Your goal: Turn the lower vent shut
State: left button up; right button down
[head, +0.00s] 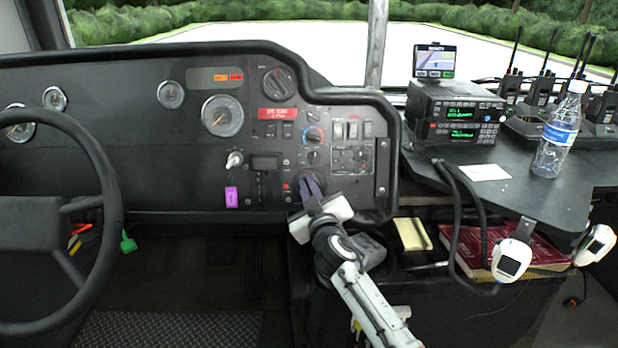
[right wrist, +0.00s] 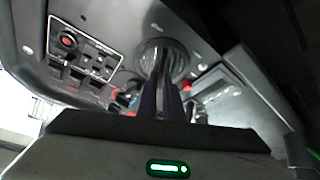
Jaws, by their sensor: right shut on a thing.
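The lower vent (head: 317,178) is a round dark fitting low on the right part of the dashboard. My right gripper (head: 309,187) reaches up to it from below and covers much of its face. In the right wrist view the lower vent (right wrist: 178,49) has a lighter rim, and the dark fingers of my right gripper (right wrist: 163,72) lie close together at its middle, shut on it. The fingers hide the middle of the vent, so its exact setting cannot be told. My left gripper is in no view.
Another round vent (head: 278,83) sits higher on the panel. A shifter panel (head: 264,180) and a purple tag (head: 231,197) are left of my gripper. A steering wheel (head: 108,165) stands at far left. A side desk holds a radio (head: 455,112) and a bottle (head: 556,140).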

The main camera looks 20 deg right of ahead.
jog(key=shift+n+p, duration=0.5)
jog(key=shift+n, duration=0.2)
jog(key=shift+y, duration=0.3)
jog(key=c, duration=1.9)
grip_release()
jog(key=shift+s, duration=0.15)
